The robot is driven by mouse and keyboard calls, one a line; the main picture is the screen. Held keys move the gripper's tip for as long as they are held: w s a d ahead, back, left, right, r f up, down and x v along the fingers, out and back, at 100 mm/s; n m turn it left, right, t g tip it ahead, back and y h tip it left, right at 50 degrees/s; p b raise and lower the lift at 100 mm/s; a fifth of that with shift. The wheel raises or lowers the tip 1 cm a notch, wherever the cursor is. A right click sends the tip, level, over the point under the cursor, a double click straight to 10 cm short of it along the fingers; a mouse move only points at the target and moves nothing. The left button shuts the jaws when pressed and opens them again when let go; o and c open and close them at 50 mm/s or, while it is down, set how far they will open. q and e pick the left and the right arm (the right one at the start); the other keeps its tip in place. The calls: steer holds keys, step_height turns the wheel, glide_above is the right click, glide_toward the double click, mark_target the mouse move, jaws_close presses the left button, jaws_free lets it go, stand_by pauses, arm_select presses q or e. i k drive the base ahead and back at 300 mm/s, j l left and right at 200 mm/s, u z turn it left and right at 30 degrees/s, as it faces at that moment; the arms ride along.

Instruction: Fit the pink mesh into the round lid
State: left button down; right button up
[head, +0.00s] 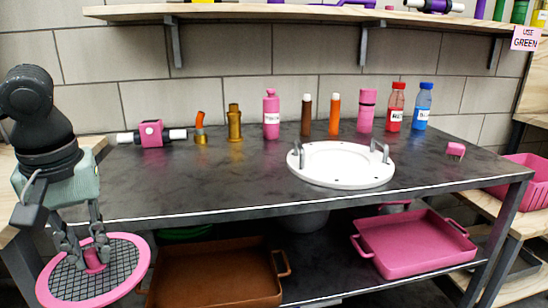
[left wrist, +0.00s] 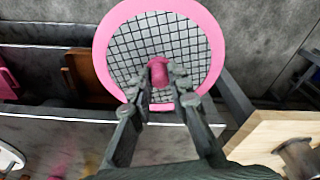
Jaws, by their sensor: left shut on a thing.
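The pink mesh (head: 70,281) is a round dark grid with a pink rim and a pink knob at its centre. My left gripper (head: 95,258) is shut on the knob and holds the mesh in front of the table's left end, below the tabletop's height. In the left wrist view the mesh (left wrist: 190,40) shows nearly face-on, with the fingers (left wrist: 160,85) on its knob. The round lid (head: 340,166) is white with two grey handles and lies on the tabletop, right of its middle. It is well apart from the mesh. My right gripper is not in view.
Several bottles and fittings, including a pink bottle (head: 271,115) and a red-capped bottle (head: 395,108), stand along the tabletop's back. A brown tray (head: 215,285) and a pink tray (head: 415,243) sit on the lower shelf. The dark tabletop's front left (head: 190,185) is clear.

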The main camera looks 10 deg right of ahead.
mark_target(333, 166)
steer(key=l+u, duration=0.1)
steer(key=l, duration=0.55)
steer(key=k+l, duration=0.1)
steer(key=l, duration=0.5)
steer(key=k+l+u, duration=0.15)
steer(key=l, duration=0.5)
steer(key=i, duration=0.05)
